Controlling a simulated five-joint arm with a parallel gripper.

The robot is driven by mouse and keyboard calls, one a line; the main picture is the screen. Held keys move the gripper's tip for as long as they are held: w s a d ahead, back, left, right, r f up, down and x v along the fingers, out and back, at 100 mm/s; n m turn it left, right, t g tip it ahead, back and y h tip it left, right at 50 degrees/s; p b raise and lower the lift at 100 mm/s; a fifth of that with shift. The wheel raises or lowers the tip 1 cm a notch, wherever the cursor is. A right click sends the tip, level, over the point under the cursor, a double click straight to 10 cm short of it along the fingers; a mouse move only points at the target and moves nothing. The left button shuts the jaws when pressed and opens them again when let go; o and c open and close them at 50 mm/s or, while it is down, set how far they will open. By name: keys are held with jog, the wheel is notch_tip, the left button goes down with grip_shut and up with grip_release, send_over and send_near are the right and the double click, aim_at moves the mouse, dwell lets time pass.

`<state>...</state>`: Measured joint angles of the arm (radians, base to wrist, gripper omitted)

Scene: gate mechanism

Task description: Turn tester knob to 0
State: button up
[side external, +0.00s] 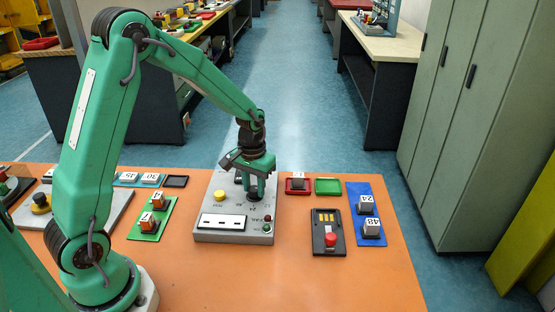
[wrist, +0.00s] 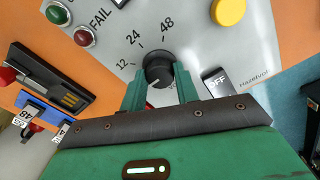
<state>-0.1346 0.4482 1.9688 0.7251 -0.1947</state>
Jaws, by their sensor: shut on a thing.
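The tester (side external: 207,212) is a grey box on the orange table in the side external view. Its black round knob (wrist: 158,68) shows in the wrist view, with the marks 12, 24 and 48 around its far side. No 0 mark is readable; the near side of the dial is hidden by my gripper. My gripper (wrist: 159,90) points down at the tester, its two green fingers shut on the knob from both sides. In the side external view my gripper (side external: 257,192) covers the knob. The knob's pointer direction is not clear.
The tester also carries a yellow button (side external: 219,195), a switch marked OFF (wrist: 216,83) and red and green lamps by FAIL. A black device with a red knob (side external: 330,239), a blue tray with grey blocks (side external: 374,241) and a green tray (side external: 328,186) stand to the right.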

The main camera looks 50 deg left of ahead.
aim_at(254, 188)
jog(key=shift+r, duration=0.1)
jog(key=o, duration=1)
jog(key=shift+c, duration=0.2)
notch_tip(254, 188, up, 7)
jog(key=shift+r, duration=0.4)
jog(key=shift+r, duration=0.1)
